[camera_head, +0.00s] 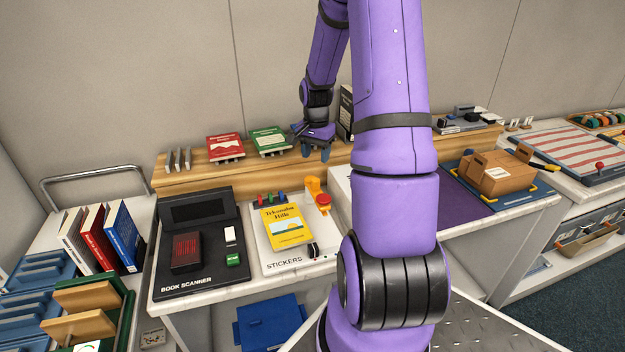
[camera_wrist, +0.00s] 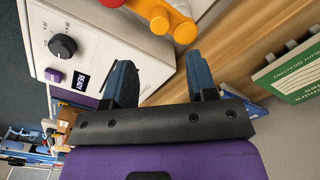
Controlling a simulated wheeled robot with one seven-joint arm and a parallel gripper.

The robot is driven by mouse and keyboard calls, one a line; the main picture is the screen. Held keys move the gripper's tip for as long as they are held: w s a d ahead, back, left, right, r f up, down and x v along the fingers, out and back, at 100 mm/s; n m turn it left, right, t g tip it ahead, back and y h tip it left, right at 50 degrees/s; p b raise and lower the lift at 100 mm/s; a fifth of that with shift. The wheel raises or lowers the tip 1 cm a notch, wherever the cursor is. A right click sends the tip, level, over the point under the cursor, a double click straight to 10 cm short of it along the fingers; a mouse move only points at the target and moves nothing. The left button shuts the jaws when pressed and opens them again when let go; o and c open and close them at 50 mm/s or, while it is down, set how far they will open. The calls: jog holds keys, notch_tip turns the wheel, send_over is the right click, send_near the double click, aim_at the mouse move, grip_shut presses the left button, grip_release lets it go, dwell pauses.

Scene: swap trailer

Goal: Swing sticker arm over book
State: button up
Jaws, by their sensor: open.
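The yellow book (camera_head: 286,227) lies flat on the white sticker station (camera_head: 262,250) marked STICKERS. The orange sticker arm (camera_head: 313,185) with its red knob (camera_head: 323,199) stands at the station's back right corner, beside the book and not over it. Part of an orange and red piece, apparently this arm (camera_wrist: 160,18), shows at the top of the wrist view. My gripper (camera_head: 317,154) is over the wooden shelf behind the station, apart from the sticker arm. Its two blue fingers (camera_wrist: 160,65) are open with nothing between them.
A white device (camera_wrist: 105,45) with a dial and a READY display is close to my fingers. A red book (camera_head: 224,148) and a green book (camera_head: 269,140) stand on the wooden shelf (camera_head: 200,178). The black book scanner (camera_head: 200,276) is left of the station. My arm hides the bench's middle.

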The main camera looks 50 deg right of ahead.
aim_at(317, 188)
notch_tip(317, 188, down, 10)
jog(key=shift+r, duration=0.25)
jog(key=shift+c, duration=0.2)
